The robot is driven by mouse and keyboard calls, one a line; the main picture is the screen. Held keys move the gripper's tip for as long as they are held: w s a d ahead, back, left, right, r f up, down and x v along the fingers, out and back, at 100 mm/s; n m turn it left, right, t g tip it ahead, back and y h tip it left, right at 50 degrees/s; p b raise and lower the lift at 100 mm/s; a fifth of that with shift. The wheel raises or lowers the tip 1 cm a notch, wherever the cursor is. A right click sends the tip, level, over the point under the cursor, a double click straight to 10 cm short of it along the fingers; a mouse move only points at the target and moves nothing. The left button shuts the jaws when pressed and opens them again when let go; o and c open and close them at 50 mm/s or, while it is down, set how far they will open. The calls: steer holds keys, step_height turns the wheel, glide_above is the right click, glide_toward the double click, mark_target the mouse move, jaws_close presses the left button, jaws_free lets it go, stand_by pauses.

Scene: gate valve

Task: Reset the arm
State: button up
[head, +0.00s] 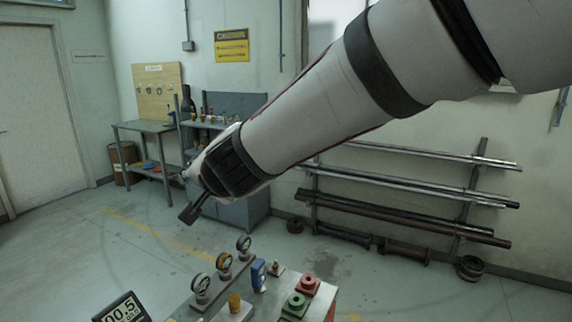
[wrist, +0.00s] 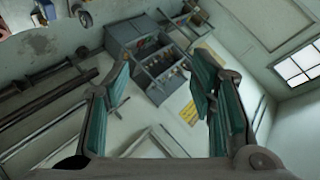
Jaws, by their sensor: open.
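My gripper (wrist: 160,95) is open and empty in the wrist view, with its two teal-padded fingers wide apart. Between and beyond them are the wall, a grey cabinet (wrist: 148,55) and a yellow sign (wrist: 189,112), all tilted. In the head view my white arm reaches from the upper right down to the middle. My gripper (head: 188,215) is at its lower end, partly hidden by the wrist. It is in the air above and beyond the bench (head: 255,307) and touches nothing visible. No gate valve can be made out for certain.
The bench carries several gauges (head: 244,245), a blue device (head: 258,274), a green button (head: 296,304) and a red button (head: 308,285). A digital display (head: 120,308) is at lower left. A pipe rack (head: 400,190) lines the right wall. Open floor (head: 110,265) lies at left.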

steer(key=s+d+f+n+g+h, duration=0.1)
steer(key=s+d+h, duration=0.1)
steer(key=s+d, duration=0.6)
steer(key=s+d+f+n+g+h, duration=0.1)
steer(key=s+d+g+h, duration=0.1)
steer(key=s+d, duration=0.7)
steer(key=s+d+f+n+g+h, duration=0.1)
steer(key=s+d, duration=0.7)
steer(key=d, duration=0.9)
steer(key=shift+s+d+f+n+g+h, duration=0.3)
steer(key=shift+d+f+n+g+h, duration=0.1)
steer(key=shift+h, duration=0.3)
steer(key=shift+a, duration=0.1)
